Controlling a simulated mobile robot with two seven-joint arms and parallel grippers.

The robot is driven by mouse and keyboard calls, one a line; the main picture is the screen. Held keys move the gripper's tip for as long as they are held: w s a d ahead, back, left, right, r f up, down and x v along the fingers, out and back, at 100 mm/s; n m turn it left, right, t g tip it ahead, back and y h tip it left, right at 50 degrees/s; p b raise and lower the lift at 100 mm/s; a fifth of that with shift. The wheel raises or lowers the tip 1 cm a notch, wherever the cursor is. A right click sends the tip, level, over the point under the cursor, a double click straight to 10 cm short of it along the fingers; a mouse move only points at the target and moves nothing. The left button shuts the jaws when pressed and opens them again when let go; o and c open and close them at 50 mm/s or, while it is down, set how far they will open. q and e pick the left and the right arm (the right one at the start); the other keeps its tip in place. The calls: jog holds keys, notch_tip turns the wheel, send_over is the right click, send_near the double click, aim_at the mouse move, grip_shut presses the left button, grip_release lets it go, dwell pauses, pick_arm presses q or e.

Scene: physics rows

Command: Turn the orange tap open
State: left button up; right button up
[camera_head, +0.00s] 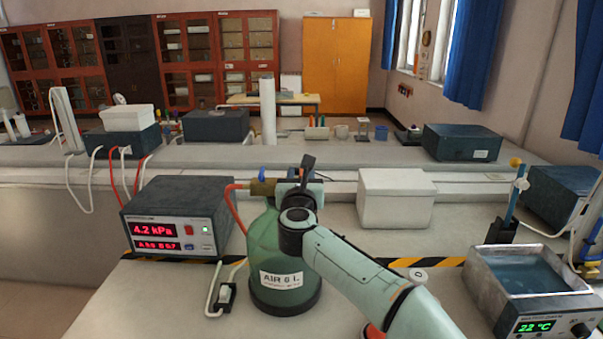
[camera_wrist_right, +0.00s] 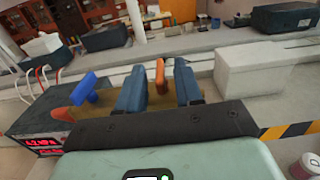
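The orange tap (camera_wrist_right: 160,76) stands up between the two fingers of my right gripper (camera_wrist_right: 160,84) in the right wrist view. A narrow gap shows on each side of it, so the gripper is open around it. A blue tap (camera_wrist_right: 86,90) sits to the left, outside the fingers. In the head view, my right gripper (camera_head: 308,168) is over the brass fitting (camera_head: 262,187) on top of the green air bottle (camera_head: 262,235). The blue tap shows there too (camera_head: 262,173). The orange tap is mostly hidden there by my gripper. My left gripper is not in view.
A pressure meter (camera_head: 172,228) reading 4.2 kPa stands left of the bottle, joined by a red hose (camera_head: 236,208). A white box (camera_head: 395,198) is behind right. A water bath (camera_head: 528,275) reading 22 °C is at the right. Striped tape (camera_head: 415,262) crosses the bench.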

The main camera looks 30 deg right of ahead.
jog(key=shift+w, duration=0.1)
grip_shut()
